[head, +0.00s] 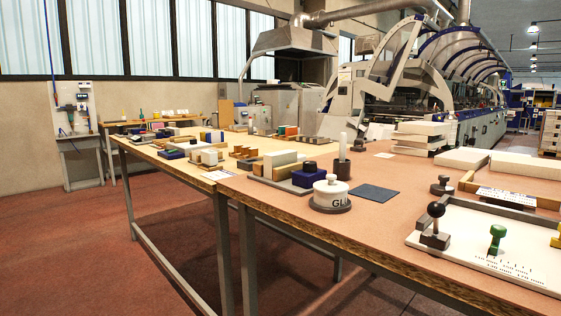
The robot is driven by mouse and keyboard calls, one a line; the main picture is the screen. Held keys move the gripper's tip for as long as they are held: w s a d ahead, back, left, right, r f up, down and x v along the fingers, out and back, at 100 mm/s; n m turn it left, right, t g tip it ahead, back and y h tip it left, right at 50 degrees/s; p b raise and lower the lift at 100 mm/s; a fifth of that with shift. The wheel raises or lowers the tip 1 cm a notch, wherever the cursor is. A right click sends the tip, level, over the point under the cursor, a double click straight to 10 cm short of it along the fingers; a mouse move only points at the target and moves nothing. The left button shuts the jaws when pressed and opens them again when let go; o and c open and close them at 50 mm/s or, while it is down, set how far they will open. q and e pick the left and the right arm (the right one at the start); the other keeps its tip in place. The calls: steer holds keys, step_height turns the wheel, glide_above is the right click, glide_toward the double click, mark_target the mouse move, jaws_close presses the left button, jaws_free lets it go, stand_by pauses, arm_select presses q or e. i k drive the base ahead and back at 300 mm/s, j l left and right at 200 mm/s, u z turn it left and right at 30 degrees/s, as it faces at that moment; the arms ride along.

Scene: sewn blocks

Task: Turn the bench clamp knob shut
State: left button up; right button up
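A blue block with a dark round knob on top (310,165) sits near the front edge of the nearer bench. It stands at the end of a base holding pale blocks (278,165), and looks like the bench clamp. I cannot tell from here whether its knob is turned open or shut. Neither of my grippers is in view.
The near bench (360,225) also bears a white glue pot (331,195), a dark square pad (374,193), a dark knobbed weight (442,185) and a white panel (475,262) with a black-ball lever (435,222) and green knob (496,240). Floor (60,240) at left is clear.

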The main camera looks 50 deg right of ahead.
mark_target(307, 166)
steer(key=i+z, duration=0.3)
steer(key=i+j+z, duration=0.3)
steer(key=i, duration=0.15)
steer(key=i+j+z, duration=0.3)
steer(key=i+l, duration=0.05)
steer(key=l, duration=0.05)
